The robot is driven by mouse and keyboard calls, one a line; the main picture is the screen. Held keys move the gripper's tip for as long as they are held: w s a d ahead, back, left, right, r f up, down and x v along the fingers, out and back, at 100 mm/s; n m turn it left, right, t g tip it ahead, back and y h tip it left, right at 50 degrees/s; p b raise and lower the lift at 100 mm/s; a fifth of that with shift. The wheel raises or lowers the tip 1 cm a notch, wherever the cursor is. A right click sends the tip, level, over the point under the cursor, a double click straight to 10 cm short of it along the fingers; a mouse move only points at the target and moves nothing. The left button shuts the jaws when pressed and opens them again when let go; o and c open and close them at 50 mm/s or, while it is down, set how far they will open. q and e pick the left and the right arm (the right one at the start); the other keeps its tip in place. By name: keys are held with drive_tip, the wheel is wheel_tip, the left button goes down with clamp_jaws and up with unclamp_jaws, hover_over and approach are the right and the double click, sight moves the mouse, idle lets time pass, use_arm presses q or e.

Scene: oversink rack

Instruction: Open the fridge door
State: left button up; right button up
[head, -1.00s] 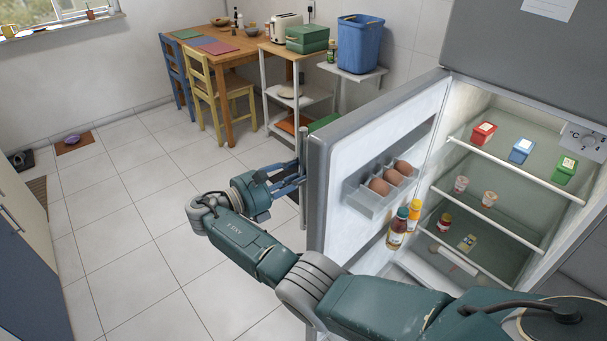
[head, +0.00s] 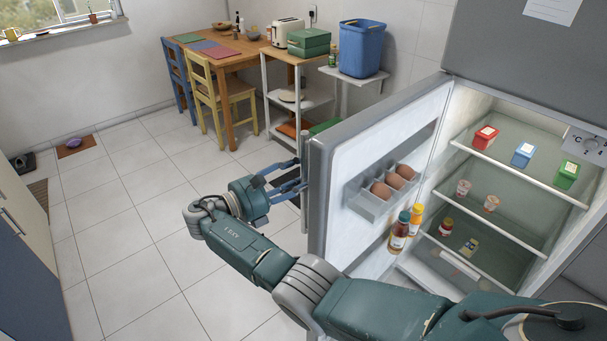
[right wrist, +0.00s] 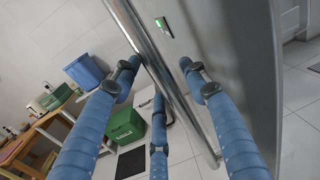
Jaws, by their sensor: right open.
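The fridge door (head: 318,195) stands wide open, swung out to the left of the lit fridge interior (head: 500,165). Eggs and bottles sit on its inner side. My right gripper (head: 287,182) is at the outer face of the door, by its free edge. In the right wrist view my right gripper (right wrist: 160,76) is open, its blue fingers spread on both sides of the long metal door handle (right wrist: 143,40). The fingers do not close on the handle; whether any finger touches it I cannot tell. My left gripper is not in view.
Tubs and cups stand on the fridge shelves. A white shelf stand (head: 302,102), a blue bin (head: 362,48) on a wall shelf and a wooden table (head: 240,50) with chairs are behind the door. The tiled floor (head: 130,230) at left is mostly clear.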

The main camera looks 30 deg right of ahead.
drive_tip(key=a, duration=0.7)
drive_tip(key=shift+s+a, duration=0.15)
drive_tip(key=shift+s, duration=0.2)
